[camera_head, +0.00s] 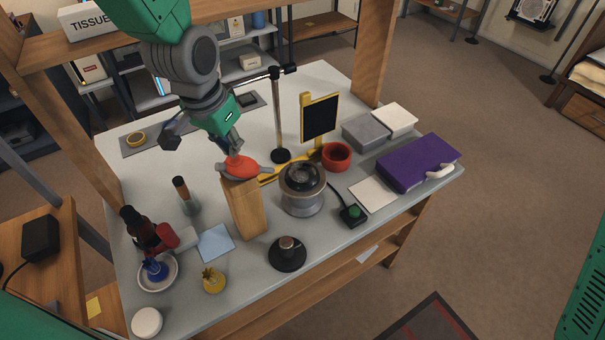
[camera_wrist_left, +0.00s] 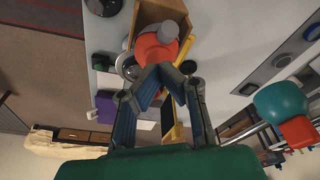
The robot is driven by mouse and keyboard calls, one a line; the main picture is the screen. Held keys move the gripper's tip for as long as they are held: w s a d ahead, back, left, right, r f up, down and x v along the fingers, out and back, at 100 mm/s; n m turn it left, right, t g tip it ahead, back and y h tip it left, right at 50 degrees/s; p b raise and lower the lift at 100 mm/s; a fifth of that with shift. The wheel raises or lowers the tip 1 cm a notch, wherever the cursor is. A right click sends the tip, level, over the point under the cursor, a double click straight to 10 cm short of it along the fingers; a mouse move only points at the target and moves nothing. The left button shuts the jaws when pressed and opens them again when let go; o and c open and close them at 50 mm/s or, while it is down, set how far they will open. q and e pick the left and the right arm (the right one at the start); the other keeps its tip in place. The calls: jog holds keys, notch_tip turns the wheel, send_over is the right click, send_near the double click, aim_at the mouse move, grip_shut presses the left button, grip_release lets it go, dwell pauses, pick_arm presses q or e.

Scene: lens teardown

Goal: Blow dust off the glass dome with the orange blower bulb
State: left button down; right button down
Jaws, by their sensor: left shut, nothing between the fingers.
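The orange blower bulb (camera_head: 238,168) lies on top of an upright wooden block (camera_head: 246,209). My left gripper (camera_head: 232,148) is shut and empty, with its fingertips just above the bulb. In the left wrist view the fingertips (camera_wrist_left: 158,72) overlap the edge of the bulb (camera_wrist_left: 150,48); I cannot tell whether they touch it. A dark, glassy round top (camera_head: 302,174), which may be the glass dome, sits on a grey cylinder (camera_head: 303,203) right of the block. I cannot make out dust on it. My right gripper is not in view.
A stand with a black panel (camera_head: 320,117), a red cup (camera_head: 336,156) and a green button box (camera_head: 353,213) are close to the cylinder. A purple case (camera_head: 418,162) lies at the right.

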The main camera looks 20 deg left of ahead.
pick_arm(q)
jog(key=shift+f+b, duration=0.5)
jog(key=shift+f, duration=0.8)
jog(key=shift+r, duration=0.15)
notch_tip(320, 180, up, 4)
jog(key=p, duration=0.4)
jog(key=shift+f, duration=0.25)
jog(key=shift+f, duration=0.25)
